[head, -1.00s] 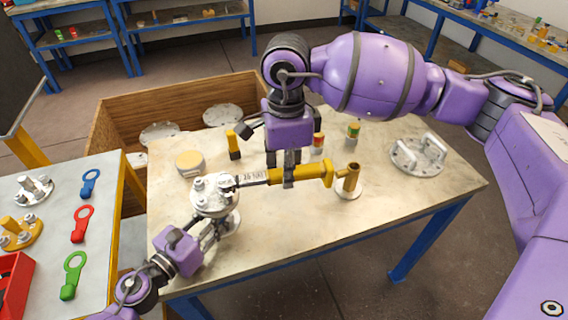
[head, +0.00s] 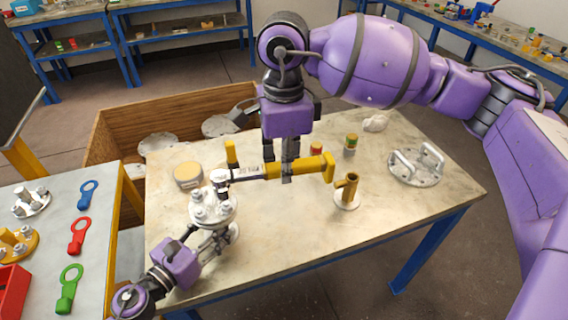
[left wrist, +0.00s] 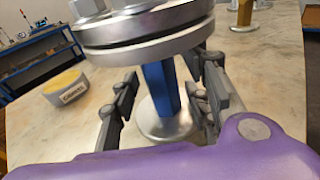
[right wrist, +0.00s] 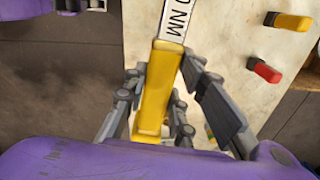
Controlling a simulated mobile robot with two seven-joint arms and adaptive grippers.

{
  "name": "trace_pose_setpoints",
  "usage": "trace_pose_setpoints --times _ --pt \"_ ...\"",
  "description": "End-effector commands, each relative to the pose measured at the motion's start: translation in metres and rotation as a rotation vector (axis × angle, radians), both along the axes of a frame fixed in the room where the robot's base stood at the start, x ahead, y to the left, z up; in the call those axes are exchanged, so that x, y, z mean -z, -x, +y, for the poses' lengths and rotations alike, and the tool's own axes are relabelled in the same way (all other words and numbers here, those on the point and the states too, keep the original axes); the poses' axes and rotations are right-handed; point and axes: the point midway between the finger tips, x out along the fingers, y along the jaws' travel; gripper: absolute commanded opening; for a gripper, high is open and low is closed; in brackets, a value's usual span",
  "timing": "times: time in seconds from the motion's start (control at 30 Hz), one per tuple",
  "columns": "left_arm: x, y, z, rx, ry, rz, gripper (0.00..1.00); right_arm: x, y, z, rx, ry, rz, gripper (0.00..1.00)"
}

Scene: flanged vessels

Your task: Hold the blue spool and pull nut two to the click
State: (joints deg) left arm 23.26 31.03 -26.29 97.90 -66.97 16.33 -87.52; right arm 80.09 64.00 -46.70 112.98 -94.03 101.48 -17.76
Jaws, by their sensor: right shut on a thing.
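The blue spool shows in the left wrist view as a blue neck (left wrist: 161,84) between a grey flange (left wrist: 150,28) and a round foot. In the head view its flange (head: 212,210) carries several nuts. My left gripper (head: 214,240) has its fingers on either side of the neck, with gaps visible; it is open. My right gripper (head: 288,174) is shut on the yellow handle (right wrist: 155,95) of a torque wrench (head: 310,167). The wrench lies level, its head at a nut (head: 219,177) on the flange's far side. I cannot tell whether it is seated.
A yellow post on a round foot (head: 346,192) stands right of the spool. A tub (head: 188,175), small cans and a handled flange (head: 416,167) are on the table. A side table (head: 110,210) holds blue, red and green ring-ended tools. A wooden crate (head: 115,130) stands behind.

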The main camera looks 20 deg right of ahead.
Motion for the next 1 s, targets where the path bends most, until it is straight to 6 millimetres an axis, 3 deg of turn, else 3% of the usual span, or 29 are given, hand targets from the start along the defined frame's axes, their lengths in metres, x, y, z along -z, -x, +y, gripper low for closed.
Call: trace_pose_setpoints --times 0.43,1.0 --pt "-0.001 0.005 0.006 0.0 0.001 0.001 0.49 -0.001 -0.001 0.0 0.0 -0.001 -0.002 0.0" --pt "-0.01 0.069 0.082 0.0 0.001 0.002 0.49 -0.001 -0.001 0.0 0.0 -0.001 -0.003 0.0"
